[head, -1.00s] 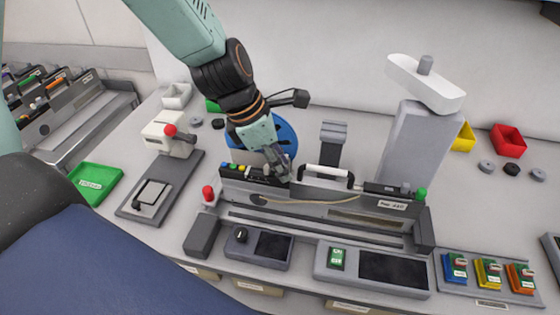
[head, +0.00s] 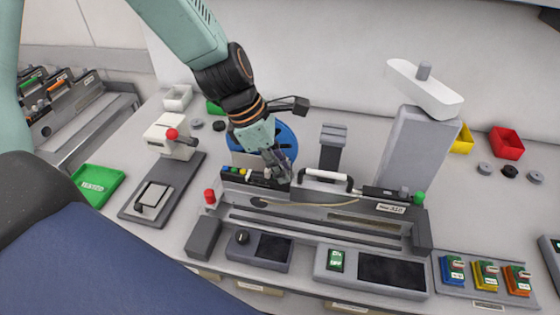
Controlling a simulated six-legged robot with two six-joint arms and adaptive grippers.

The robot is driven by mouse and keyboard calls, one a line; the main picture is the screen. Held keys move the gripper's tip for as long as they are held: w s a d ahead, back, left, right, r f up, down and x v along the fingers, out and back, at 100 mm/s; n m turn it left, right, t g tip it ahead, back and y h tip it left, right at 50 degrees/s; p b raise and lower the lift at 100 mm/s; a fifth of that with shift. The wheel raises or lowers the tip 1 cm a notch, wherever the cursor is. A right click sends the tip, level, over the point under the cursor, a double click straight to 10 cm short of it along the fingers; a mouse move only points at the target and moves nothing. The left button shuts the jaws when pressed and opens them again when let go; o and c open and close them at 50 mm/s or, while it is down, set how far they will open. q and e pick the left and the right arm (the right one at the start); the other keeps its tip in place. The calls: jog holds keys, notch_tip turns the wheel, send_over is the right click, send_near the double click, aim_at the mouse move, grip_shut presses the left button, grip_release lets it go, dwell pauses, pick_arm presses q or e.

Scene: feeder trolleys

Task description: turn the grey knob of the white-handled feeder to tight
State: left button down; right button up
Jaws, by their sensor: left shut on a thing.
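The white-handled feeder (head: 350,205) sits in the bench fixture in the middle of the head view, with its white handle (head: 326,175) on top. My left gripper (head: 280,181) points down at the feeder's top edge, just left of the handle. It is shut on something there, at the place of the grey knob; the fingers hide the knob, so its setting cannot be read. Coloured buttons (head: 236,170) line the feeder top left of the gripper. My right gripper is not in view.
A red-topped post (head: 209,196) and a green-topped post (head: 418,198) flank the feeder. A blue round reel (head: 285,140) stands behind my gripper. A grey column (head: 420,145) with a white arm rises at right. A control box with a screen (head: 390,272) lies in front.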

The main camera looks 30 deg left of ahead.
pick_arm(q)
jog(key=m+g+p, duration=0.1)
jog(key=m+p, duration=0.1)
jog(key=m, duration=0.1)
jog(key=m+g+p, duration=0.1)
jog(key=m+p, duration=0.1)
jog(key=m, duration=0.1)
jog(key=shift+w+r, duration=0.1)
jog(key=shift+w, duration=0.05)
jog(key=m+g+p, duration=0.2)
jog(key=m, duration=0.3)
jog(key=shift+w, duration=0.15)
jog(key=shift+m, duration=0.4)
jog(key=c, duration=1.2)
grip_release()
jog(key=v, duration=1.1)
jog(key=shift+w+a+r, duration=0.1)
jog(key=shift+w+r, duration=0.15)
jog(key=shift+r, duration=0.1)
